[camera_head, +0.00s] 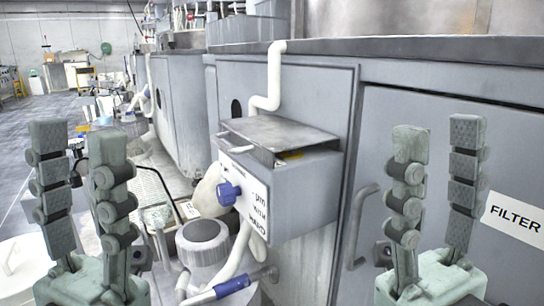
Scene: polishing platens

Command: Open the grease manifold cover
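The grease manifold is a grey box (305,195) fixed to the front of the machine, in the middle of the head view. Its flat metal cover (278,133) lies over the top. A dark gap with a bit of yellow shows under the cover's right side. A pale handle (248,150) runs at the cover's front left edge. A blue knob (229,193) sits on the box's front face. My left gripper (78,145) is open and empty, left of the box and apart from it. My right gripper (438,142) is open and empty, right of the box and apart from it.
A white pipe (274,75) rises behind the box. A grey canister (203,243) and a blue-handled valve (232,286) stand below it. A door handle (360,225) and a FILTER label (515,215) are on the cabinet at right. Space before the cover looks free.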

